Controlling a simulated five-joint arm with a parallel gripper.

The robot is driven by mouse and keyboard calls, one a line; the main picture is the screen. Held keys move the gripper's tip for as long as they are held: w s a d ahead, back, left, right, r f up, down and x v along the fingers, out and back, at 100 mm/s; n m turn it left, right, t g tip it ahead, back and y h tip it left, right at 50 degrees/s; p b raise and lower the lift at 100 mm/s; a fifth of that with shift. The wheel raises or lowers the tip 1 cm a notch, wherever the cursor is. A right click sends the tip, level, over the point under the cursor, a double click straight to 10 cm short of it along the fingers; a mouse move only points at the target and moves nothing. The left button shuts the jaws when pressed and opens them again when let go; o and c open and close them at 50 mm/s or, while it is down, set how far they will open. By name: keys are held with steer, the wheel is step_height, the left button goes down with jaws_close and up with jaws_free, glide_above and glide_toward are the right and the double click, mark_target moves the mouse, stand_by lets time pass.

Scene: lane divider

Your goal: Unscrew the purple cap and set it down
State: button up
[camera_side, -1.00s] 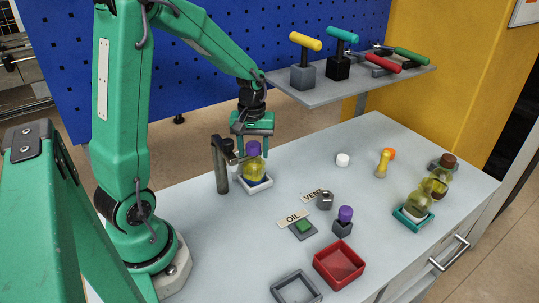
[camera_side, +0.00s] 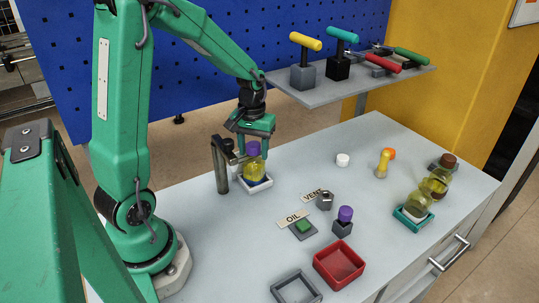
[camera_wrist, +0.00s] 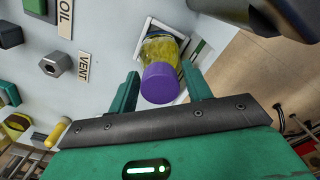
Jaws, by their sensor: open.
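The purple cap (camera_side: 253,148) sits on top of an upright jar with yellow contents (camera_side: 253,168). The jar stands in a white square holder (camera_side: 262,186). My gripper (camera_side: 254,144) points down over the cap and is open. In the wrist view, the cap (camera_wrist: 160,84) lies between my two spread fingers (camera_wrist: 160,78), with a gap visible on each side. The jar (camera_wrist: 160,47) shows beyond the cap.
A dark post with a side arm (camera_side: 220,165) stands close left of the jar. A purple-topped grey block (camera_side: 343,228), a red tray (camera_side: 339,263) and a grey tray (camera_side: 296,288) are nearer the front. Bare table lies between the jar and the white round piece (camera_side: 343,159).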

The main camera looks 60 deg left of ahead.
steer(key=shift+m, duration=0.8)
steer(key=c, duration=0.6)
steer(key=shift+n, duration=0.3)
steer(key=shift+n, duration=0.6)
steer(key=shift+n, duration=0.8)
